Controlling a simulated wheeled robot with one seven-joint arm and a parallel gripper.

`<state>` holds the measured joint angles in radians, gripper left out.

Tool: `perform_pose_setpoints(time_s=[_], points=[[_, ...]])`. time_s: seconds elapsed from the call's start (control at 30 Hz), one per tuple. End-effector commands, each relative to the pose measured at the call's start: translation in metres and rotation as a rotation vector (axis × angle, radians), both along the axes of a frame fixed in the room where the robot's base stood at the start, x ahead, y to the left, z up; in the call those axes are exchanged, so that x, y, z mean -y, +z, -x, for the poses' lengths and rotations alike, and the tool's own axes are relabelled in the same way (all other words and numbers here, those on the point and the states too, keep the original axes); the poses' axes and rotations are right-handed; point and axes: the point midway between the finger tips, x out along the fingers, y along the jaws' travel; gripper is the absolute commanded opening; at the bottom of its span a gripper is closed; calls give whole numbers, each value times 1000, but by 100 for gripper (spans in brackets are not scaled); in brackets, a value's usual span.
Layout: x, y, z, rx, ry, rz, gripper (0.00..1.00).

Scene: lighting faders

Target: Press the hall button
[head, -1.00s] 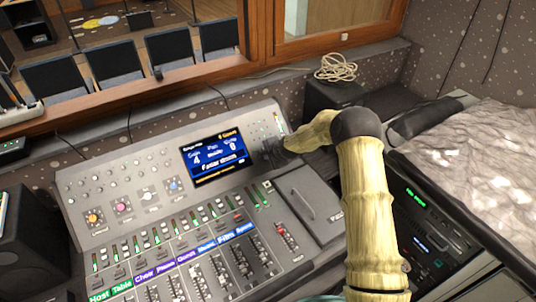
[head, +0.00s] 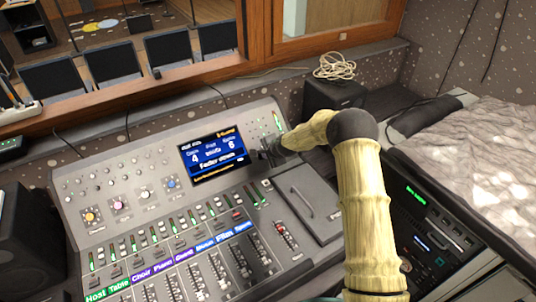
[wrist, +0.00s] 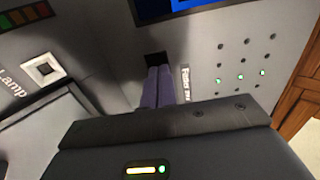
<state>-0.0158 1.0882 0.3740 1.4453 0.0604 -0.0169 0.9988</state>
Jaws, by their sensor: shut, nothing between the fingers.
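My gripper (head: 266,155) is at the right end of the mixing console, just right of its blue screen (head: 213,156). In the wrist view its two fingers (wrist: 158,78) are together, with nothing between them. Their tips are at a small dark square (wrist: 154,58) on the grey panel; contact cannot be told. A label starting "Fader" (wrist: 186,84) is beside the fingers. A white-framed square button (wrist: 43,69) labelled "Lamp" is to the left. I cannot read a "hall" label on any button; the hall button may be hidden or too small to tell.
Several small holes and green lights (wrist: 241,76) are right of the fingers. Below the screen are rows of faders (head: 222,268) with coloured labels. A raised grey panel with a handle (head: 303,200) is at the right. A black speaker (head: 335,95) stands behind.

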Motion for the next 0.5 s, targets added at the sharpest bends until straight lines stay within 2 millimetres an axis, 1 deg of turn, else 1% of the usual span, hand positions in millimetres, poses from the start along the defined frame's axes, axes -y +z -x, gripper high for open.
perform_pose_setpoints(time_s=[0.07, 0.17, 0.27, 0.4, 0.5], points=[[-1, -2, 1, 0, 2, -1, 0], [1, 4, 4, 0, 2, -1, 0], [5, 15, 9, 2, 1, -3, 0], [14, 37, 19, 5, 3, -3, 0], [19, 43, 27, 7, 5, -2, 0]])
